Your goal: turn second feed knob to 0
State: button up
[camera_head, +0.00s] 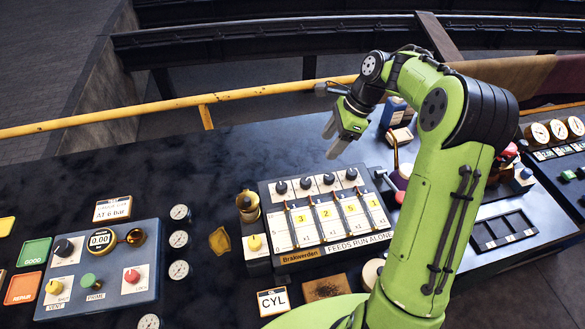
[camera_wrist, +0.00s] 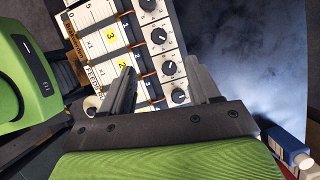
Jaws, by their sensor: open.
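The feed panel (camera_head: 322,240) has a row of several black knobs along its far edge, above white strips with yellow number tags. The second feed knob from the left (camera_head: 305,183) is black on a white plate. It also shows in the wrist view (camera_wrist: 158,36), second from the top, with a light pointer mark. Its exact setting is too small to read. My gripper (camera_head: 334,137) is open and empty, above and beyond the far right of the knob row. In the wrist view its fingers (camera_wrist: 161,68) spread to either side of the lower knobs, apart from the second knob.
A gauge box (camera_head: 100,268) with coloured knobs stands at left. A brass fitting (camera_head: 248,205) and yellow knob (camera_head: 254,243) flank the panel's left. A yellow rail (camera_head: 230,95) runs behind the desk. A blue-and-white bottle-like object (camera_wrist: 290,152) lies at the wrist view's lower right.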

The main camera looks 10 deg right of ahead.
jog(key=b, duration=0.1)
send_near(306, 181)
jog(key=b+x, duration=0.1)
jog(key=x, duration=0.7)
jog(key=shift+f, duration=0.45)
jog(key=shift+c, duration=0.3)
jog(key=shift+r, duration=0.1)
jog(key=c, duration=1)
